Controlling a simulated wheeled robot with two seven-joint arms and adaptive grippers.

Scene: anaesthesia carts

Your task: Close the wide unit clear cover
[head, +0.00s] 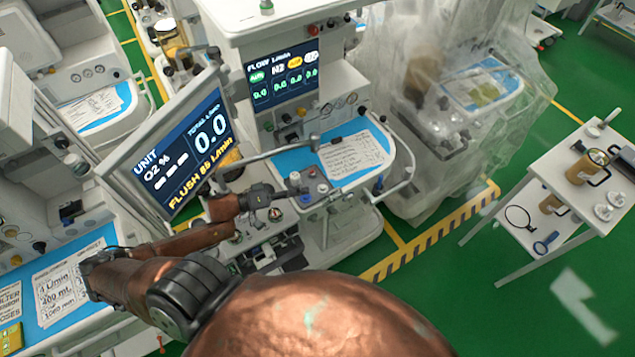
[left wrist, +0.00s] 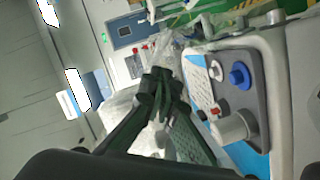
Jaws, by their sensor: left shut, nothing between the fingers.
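A clear plastic cover (head: 470,130) drapes over a wide white unit at the upper right of the head view. Its folds hang down to the floor, and a blue mat with a paper shows blurred through it. Clear film also shows behind the fingers in the left wrist view (left wrist: 168,52). My left gripper (head: 291,192) is shut and empty, beside the knobs of the nearer uncovered unit and left of the cover, apart from it in the head view. Its dark fingers meet in the left wrist view (left wrist: 162,82). My right gripper is not in view.
The nearer anaesthesia unit has a flow screen (head: 283,75), a blue worktop with a paper (head: 352,158) and a side rail (head: 400,180). A tilted monitor (head: 178,148) stands close to my left arm. A white cart (head: 540,180) is at right. Green floor (head: 470,285) is clear.

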